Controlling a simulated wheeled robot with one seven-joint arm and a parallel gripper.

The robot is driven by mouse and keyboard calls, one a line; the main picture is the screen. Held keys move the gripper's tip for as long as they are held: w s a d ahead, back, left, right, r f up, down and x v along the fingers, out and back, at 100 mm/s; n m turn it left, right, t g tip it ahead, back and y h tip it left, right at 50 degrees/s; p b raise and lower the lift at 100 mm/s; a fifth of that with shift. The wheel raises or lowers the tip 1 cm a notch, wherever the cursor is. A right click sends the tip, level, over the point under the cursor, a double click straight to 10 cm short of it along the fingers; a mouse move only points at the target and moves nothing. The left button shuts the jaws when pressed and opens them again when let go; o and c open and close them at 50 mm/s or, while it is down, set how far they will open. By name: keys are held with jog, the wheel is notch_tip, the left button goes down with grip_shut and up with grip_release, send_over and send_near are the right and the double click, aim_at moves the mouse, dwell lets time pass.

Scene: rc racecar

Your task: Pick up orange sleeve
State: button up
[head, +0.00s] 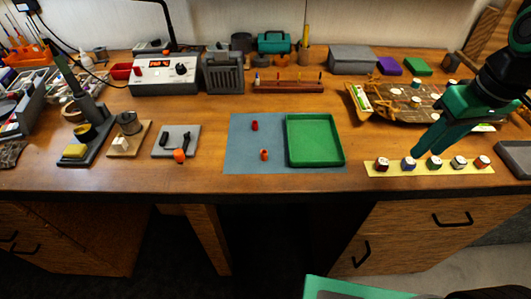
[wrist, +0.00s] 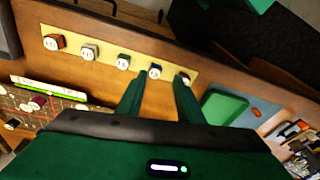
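A small orange sleeve (head: 264,155) stands on the blue-grey mat (head: 245,150), left of the green tray (head: 316,163). A darker red sleeve (head: 254,125) stands behind it on the same mat. My gripper (head: 418,155) is at the right, over the yellow strip of capped jars, well away from the orange sleeve. In the wrist view my gripper (wrist: 158,80) has its two green fingers apart with nothing held between them.
Several capped jars stand on the yellow strip (head: 375,169) below my gripper. A model board (head: 385,105) lies behind it. A grey stand with an orange knob (head: 180,155) is left of the mat. The table's front edge is close to the mat.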

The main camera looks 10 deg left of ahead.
jog(key=w+a+r+n+y, duration=0.2)
jog(key=a+n, duration=0.5)
jog(key=a, duration=1.1)
jog(key=n+g+y, duration=0.1)
jog(key=n, duration=0.4)
send_near(262, 156)
jog(key=shift+w+a+f, duration=0.15)
jog(key=shift+w+f, duration=0.1)
jog(key=shift+f, duration=0.25)
jog(key=shift+w+a+f, duration=0.1)
jog(key=shift+w+f, duration=0.15)
jog(key=shift+f, duration=0.3)
jog(key=shift+x, duration=2.85)
grip_shut()
